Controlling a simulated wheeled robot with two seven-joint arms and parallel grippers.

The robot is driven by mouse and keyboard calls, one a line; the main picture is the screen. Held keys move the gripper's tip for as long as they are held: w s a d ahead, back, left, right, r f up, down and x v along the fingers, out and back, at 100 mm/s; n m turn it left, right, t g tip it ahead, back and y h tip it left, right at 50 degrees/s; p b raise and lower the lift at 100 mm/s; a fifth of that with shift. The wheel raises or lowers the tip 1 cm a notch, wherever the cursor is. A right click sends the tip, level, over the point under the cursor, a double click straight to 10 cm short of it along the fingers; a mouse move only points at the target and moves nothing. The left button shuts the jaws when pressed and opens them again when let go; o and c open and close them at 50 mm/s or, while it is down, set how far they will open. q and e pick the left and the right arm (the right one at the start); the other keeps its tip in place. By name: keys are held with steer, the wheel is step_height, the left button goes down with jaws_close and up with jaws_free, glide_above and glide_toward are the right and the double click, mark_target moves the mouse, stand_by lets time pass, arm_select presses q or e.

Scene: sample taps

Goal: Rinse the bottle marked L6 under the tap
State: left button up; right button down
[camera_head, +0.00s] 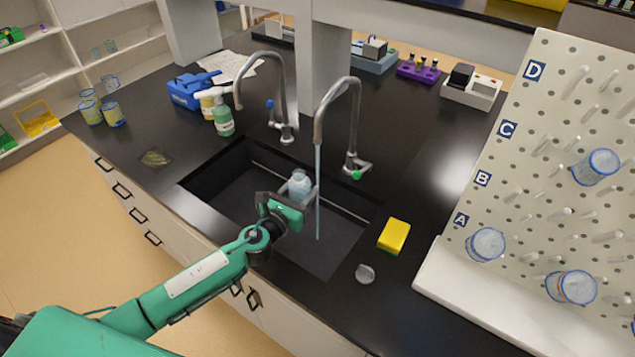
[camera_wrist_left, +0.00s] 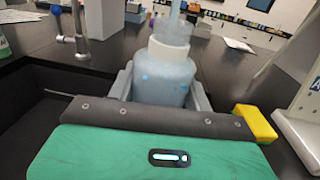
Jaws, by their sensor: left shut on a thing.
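My left gripper (camera_head: 300,191) is shut on a pale, translucent bottle (camera_head: 299,181), held upright over the sink (camera_head: 232,202). The bottle also shows between the fingers in the left wrist view (camera_wrist_left: 165,77), its neck up. No L6 mark is readable on it. The right-hand tap (camera_head: 352,92) with the green knob (camera_head: 356,174) is running. Its water stream (camera_head: 318,205) falls just right of the bottle in the head view, down toward the sink floor. The left-hand tap (camera_head: 281,75) with the blue knob (camera_head: 270,104) shows no water. My right gripper is not in view.
A yellow sponge (camera_head: 394,235) and a small clear cap-like piece (camera_head: 365,273) lie right of the sink. A pegboard (camera_head: 545,150) with several jars stands at right.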

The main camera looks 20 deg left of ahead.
mark_target(292, 192)
arm_select(q)
steer(key=shift+s+a+r+p, duration=0.25)
steer(key=shift+s+r, duration=0.1)
steer(key=shift+s, duration=0.35)
steer(key=shift+s+a+r+p, duration=0.25)
steer(key=shift+s+a+r, duration=0.1)
steer(key=shift+s, duration=0.35)
steer(key=shift+s+a+r+p, duration=0.25)
steer(key=shift+s+r, duration=0.1)
steer(key=shift+s, duration=0.35)
